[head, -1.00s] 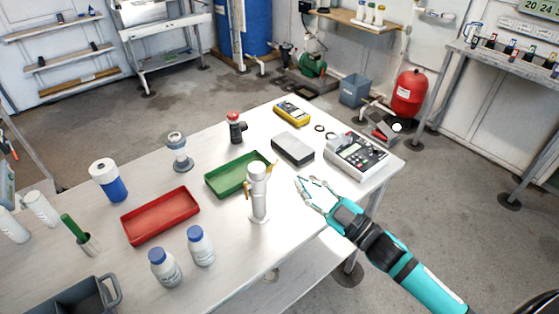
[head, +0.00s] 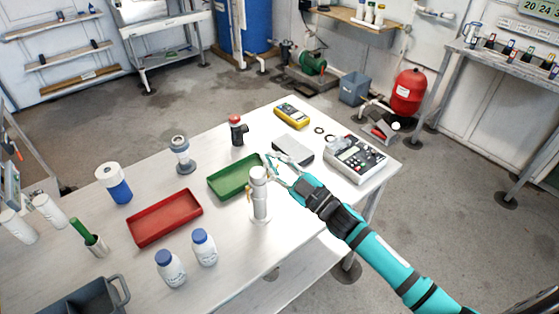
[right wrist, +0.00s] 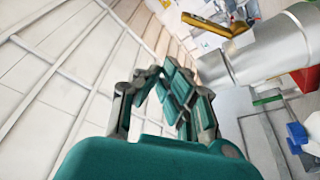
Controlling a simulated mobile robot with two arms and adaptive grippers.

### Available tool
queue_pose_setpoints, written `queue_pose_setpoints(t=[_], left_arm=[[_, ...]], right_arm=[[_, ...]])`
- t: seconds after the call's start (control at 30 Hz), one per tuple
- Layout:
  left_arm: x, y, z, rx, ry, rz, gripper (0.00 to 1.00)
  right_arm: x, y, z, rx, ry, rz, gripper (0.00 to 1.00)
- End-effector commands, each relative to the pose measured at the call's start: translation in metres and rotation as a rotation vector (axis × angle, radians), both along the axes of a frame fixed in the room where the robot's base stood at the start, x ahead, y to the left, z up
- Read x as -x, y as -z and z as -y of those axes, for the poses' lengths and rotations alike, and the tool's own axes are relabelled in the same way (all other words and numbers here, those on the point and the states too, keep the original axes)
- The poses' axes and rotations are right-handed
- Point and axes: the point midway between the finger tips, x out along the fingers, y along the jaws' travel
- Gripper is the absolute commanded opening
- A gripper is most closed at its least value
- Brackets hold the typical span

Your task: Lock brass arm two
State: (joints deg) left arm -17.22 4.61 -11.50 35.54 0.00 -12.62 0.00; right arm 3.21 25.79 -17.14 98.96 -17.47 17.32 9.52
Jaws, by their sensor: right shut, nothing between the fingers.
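The metal reactor cylinder (head: 259,200) stands upright near the front edge of the white table in the head view. A brass arm (head: 248,192) shows at its left side. In the right wrist view the cylinder (right wrist: 275,45) lies across the upper right, and one brass arm (right wrist: 212,25) juts out from its end; I cannot tell which arm this is. My right gripper (head: 273,168) is at the upper right of the cylinder's top in the head view, shut and empty. Its fingers also show in the wrist view (right wrist: 165,92), left of the brass arm. My left gripper is out of view.
A green tray (head: 211,188) lies behind the cylinder, and a red tray (head: 165,236) to its left. Two blue-capped bottles (head: 203,250) stand at front left. A grey block (head: 296,150) and a meter unit (head: 352,163) are to the right.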

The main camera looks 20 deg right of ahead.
Motion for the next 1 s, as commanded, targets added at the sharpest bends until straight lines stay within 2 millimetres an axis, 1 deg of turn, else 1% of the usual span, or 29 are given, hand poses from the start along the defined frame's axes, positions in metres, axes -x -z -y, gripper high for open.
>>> queue_pose_setpoints(t=[0.03,0.23,0.37,0.7,1.0], left_arm=[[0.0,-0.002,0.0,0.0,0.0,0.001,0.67],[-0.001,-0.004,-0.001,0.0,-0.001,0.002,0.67],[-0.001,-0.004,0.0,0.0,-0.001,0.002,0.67],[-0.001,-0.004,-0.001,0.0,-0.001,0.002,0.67],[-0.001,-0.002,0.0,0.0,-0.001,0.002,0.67]], right_arm=[[-0.001,0.012,0.007,0.003,0.006,-0.013,0.0],[-0.004,0.027,0.016,0.004,0.003,-0.008,0.0],[-0.004,0.03,0.018,0.003,0.003,-0.007,0.0],[-0.004,0.03,0.018,-0.001,0.003,-0.007,0.0],[-0.005,0.031,0.02,-0.052,0.003,-0.027,0.0]])
